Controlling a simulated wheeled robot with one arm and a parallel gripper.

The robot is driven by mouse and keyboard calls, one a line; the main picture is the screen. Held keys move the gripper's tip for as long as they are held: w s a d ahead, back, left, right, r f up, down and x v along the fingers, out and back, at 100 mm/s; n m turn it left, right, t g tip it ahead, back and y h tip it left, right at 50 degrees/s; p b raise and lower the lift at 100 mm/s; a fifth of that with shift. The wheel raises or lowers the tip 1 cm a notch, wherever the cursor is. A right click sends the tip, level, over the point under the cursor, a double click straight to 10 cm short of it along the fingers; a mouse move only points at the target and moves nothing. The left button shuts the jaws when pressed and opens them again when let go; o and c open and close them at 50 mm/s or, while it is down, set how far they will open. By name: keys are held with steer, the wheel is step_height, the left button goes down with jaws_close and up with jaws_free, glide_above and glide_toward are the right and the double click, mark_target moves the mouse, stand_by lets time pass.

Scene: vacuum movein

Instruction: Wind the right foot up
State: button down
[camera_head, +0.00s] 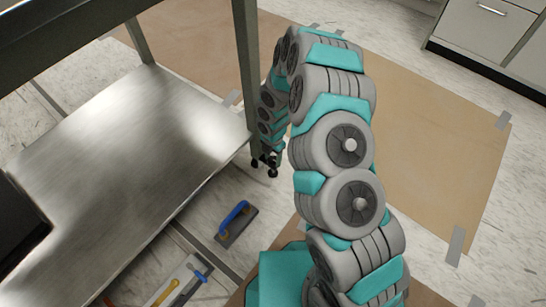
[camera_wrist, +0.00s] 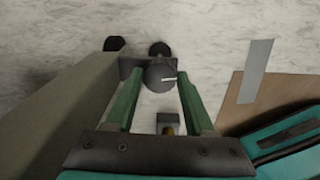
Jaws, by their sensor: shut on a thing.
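The right foot (camera_wrist: 160,76) shows in the wrist view as a dark round knob with a short white mark on its face. My gripper (camera_wrist: 157,82) has its two green fingers on either side of the knob and is shut on it. The leg also shows along the left of the wrist view (camera_wrist: 60,110). Small dark round parts show just beyond the knob. The foot's contact with the floor cannot be made out.
The bench's metal lower shelf (camera_head: 125,135) lies left of my arm. A blue-handled float (camera_head: 236,222) lies on the floor, with more hand tools (camera_head: 185,285) near the bottom. Taped brown floor covering (camera_head: 430,160) spreads to the right. A cabinet (camera_head: 490,35) stands at upper right.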

mark_target(273, 160)
steer(key=n, duration=0.5)
steer(key=shift+n, duration=0.3)
steer(key=shift+n+b, duration=0.35)
steer(key=shift+n, duration=1.85)
steer(key=shift+c, duration=1.3)
jaws_free()
steer(key=shift+r, duration=0.1)
steer(key=shift+r, duration=3.8)
